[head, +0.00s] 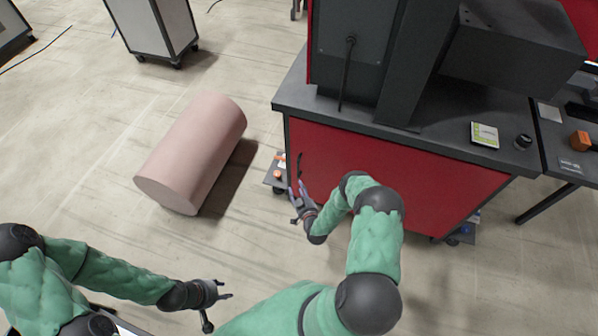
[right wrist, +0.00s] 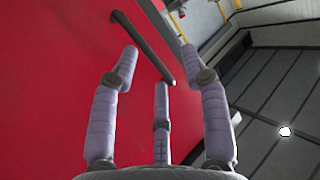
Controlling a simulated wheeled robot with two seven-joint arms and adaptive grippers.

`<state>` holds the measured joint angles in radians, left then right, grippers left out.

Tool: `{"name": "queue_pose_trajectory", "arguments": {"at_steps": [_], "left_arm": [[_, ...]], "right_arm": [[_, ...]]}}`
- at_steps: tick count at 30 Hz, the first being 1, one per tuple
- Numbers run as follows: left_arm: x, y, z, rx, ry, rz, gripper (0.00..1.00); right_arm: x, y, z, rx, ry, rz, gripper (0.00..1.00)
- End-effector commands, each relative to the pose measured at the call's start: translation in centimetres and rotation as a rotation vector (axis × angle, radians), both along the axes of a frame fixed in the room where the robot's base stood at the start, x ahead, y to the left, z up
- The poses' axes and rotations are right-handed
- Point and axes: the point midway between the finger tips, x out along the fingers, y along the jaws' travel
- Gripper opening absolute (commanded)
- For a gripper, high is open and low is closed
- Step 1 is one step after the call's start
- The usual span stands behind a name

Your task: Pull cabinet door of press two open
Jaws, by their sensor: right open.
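The red cabinet door (head: 390,175) of the press is on the front of a dark cabinet and looks closed. Its dark bar handle (right wrist: 143,46) crosses the upper middle of the right wrist view, and part of it shows in the head view (head: 299,164). My right gripper (head: 297,194) is at the left part of the door, just below the handle. In the right wrist view its fingers (right wrist: 160,75) are spread with the handle's near end between them; I cannot tell if any finger touches it. My left gripper (head: 226,290) is out over the floor, away from the cabinet, and looks open and empty.
A pink cylinder (head: 195,145) lies on the floor left of the cabinet. A small low platform with orange items (head: 273,180) sticks out at the cabinet's left. A grey cart (head: 150,25) stands farther back. The floor between cylinder and cabinet is mostly clear.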

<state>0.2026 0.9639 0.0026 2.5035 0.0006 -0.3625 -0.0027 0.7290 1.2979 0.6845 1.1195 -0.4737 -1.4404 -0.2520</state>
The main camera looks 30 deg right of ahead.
Motion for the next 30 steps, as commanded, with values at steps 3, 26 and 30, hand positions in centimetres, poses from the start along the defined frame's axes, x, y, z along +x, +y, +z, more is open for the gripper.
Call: {"name": "queue_pose_trajectory", "arguments": {"at_steps": [3, 26, 30], "left_arm": [[0.0, 0.0, -0.5, 0.0, 0.0, 0.0, 0.4], [0.0, 0.0, -3.7, 0.0, -0.001, 0.0, 0.4], [0.0, 0.0, -4.3, 0.0, 0.0, 0.0, 0.4]], "right_arm": [[-0.9, -1.7, -0.2, -0.061, -0.088, -0.036, 0.46], [6.5, -5.0, 0.2, -0.111, -0.158, -0.058, 0.46], [8.0, -5.4, 0.2, -0.11, -0.157, -0.058, 0.46]]}}
